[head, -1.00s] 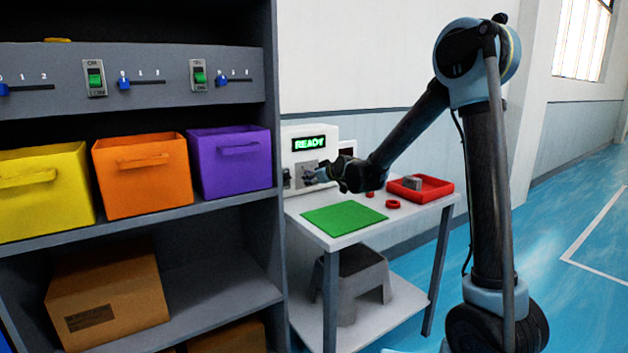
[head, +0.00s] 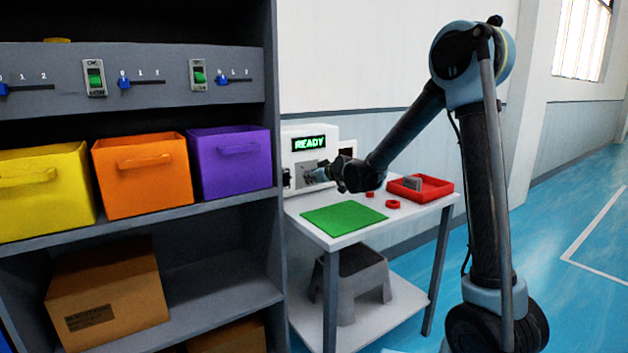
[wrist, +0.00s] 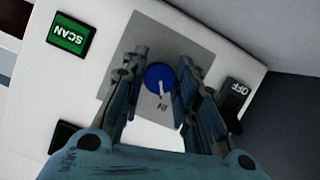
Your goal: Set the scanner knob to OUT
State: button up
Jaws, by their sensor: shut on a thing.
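The scanner (head: 300,133) is a white box on the small table, with a lit READY display (head: 309,143). In the wrist view its round blue knob (wrist: 159,77) sits on a grey plate (wrist: 170,35). A white pointer on the knob points down in that picture, toward a small dark label too small to read surely. My gripper (wrist: 164,68) has its fingers on both sides of the knob and is shut on it. In the head view my gripper (head: 322,174) is at the scanner's front and hides the knob.
In the wrist view a green SCAN button (wrist: 70,35) and a black OFF switch (wrist: 236,93) flank the plate. A green mat (head: 343,218), red rings and a red tray (head: 442,190) lie on the table. A shelf with bins (head: 141,176) stands close on the left.

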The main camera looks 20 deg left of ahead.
jog(key=m+g+y, duration=0.1)
jog(key=m, duration=0.1)
jog(key=shift+w+m, duration=0.15)
jog(key=shift+m, duration=0.15)
jog(key=m+g+y, duration=0.1)
jog(key=m, duration=0.1)
jog(key=shift+d+m+g+y, duration=0.1)
jog(key=shift+m+g+y, duration=0.2)
jog(key=m+g+y, duration=0.1)
jog(key=m+y, duration=0.1)
jog(key=m, duration=0.2)
jog(key=shift+w+f, duration=0.1)
jog(key=shift+m+y, duration=0.3)
jog(key=shift+d, duration=0.1)
jog(key=o, duration=1.1)
jog(key=shift+c, duration=0.2)
